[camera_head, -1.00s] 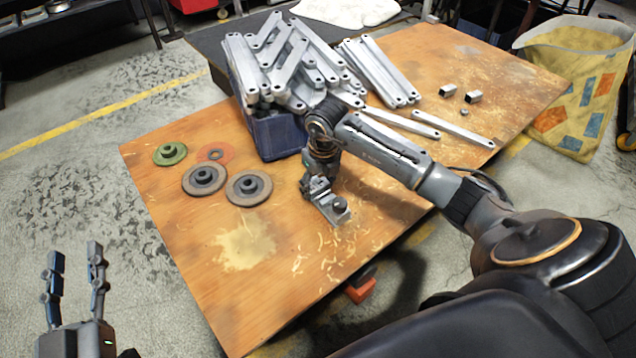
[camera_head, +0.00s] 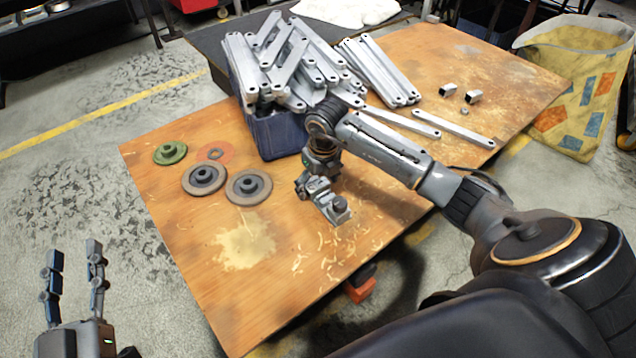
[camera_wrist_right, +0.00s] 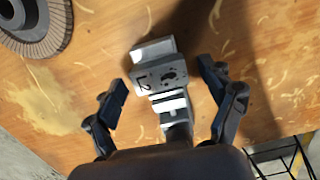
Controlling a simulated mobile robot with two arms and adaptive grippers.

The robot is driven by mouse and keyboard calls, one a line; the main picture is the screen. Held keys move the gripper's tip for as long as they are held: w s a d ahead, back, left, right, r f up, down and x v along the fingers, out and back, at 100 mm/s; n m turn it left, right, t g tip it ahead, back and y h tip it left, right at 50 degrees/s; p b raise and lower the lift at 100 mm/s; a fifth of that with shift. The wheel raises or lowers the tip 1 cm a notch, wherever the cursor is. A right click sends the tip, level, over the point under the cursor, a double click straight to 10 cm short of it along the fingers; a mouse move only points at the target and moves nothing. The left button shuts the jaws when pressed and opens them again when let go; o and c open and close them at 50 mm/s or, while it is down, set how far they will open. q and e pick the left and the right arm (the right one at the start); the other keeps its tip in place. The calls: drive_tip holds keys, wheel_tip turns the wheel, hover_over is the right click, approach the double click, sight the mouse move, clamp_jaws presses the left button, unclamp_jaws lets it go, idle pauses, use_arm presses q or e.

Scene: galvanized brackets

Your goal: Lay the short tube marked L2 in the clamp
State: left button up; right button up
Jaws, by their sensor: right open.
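My right gripper (camera_head: 322,192) is low over the wooden table, its fingers (camera_wrist_right: 165,80) apart on either side of a grey metal clamp (camera_head: 339,210), which also shows in the right wrist view (camera_wrist_right: 178,132). Between the fingers is a pale grey blocky piece (camera_wrist_right: 160,76) with dark marks, one like an "L"; I cannot tell whether it is a tube in the clamp or part of the clamp. Two short square tubes (camera_head: 448,89) (camera_head: 473,97) lie on the far right of the table; their marks are too small to read. My left gripper (camera_head: 74,262) is open and empty, left of the table.
A blue bin (camera_head: 278,137) heaped with long galvanized brackets (camera_head: 290,60) stands behind my right gripper. More bars (camera_head: 380,70) lie beside it. Grinding discs (camera_head: 204,178) and a green disc (camera_head: 170,152) lie on the left. The front left tabletop has only shavings and a stain.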

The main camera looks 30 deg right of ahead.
wheel_tip(320, 180, up, 12)
drive_tip(key=s, duration=0.1)
drive_tip(key=shift+s, duration=0.2)
drive_tip(key=shift+s+f, duration=0.1)
drive_tip(key=shift+f, duration=0.05)
idle(0.5)
